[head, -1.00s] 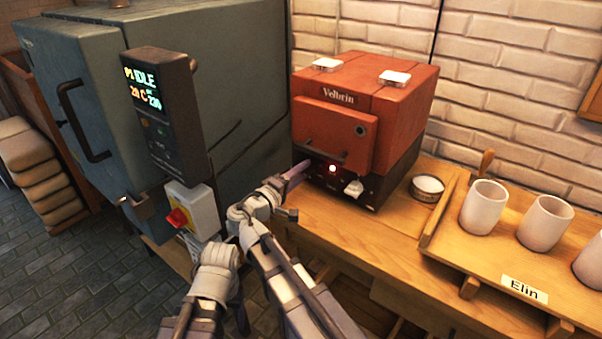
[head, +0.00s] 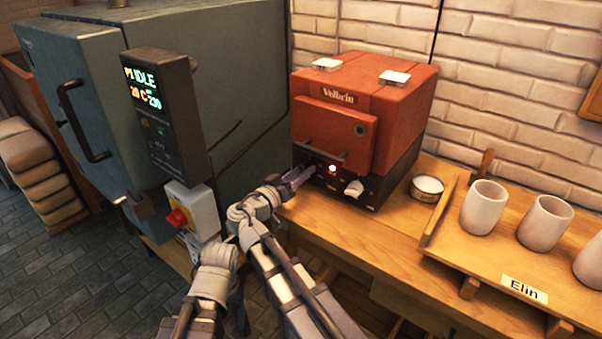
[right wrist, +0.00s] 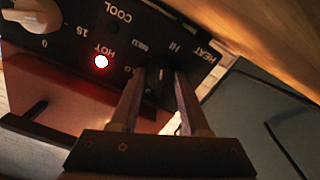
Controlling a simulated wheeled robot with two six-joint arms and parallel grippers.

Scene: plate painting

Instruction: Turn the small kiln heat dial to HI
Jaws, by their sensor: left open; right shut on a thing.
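The small red kiln (head: 350,118) stands on the wooden bench, with a dark control panel along its lower front. In the right wrist view its heat dial (right wrist: 158,90) sits among upside-down LO, MED, HI and HEAT markings. My right gripper (right wrist: 159,80) has its two fingers shut on the sides of this dial. The dial's pointer is too dark and covered to read. In the head view the right gripper (head: 311,171) reaches the left part of the panel and hides the dial. My left arm (head: 215,272) is low at the left; its open jaws are hard to make out.
A pale second knob (head: 353,188) and a lit red lamp (head: 332,169) are on the same panel. A large grey kiln (head: 245,90) with a display box (head: 160,115) stands left. A small bowl (head: 427,187) and several cups stand to the right.

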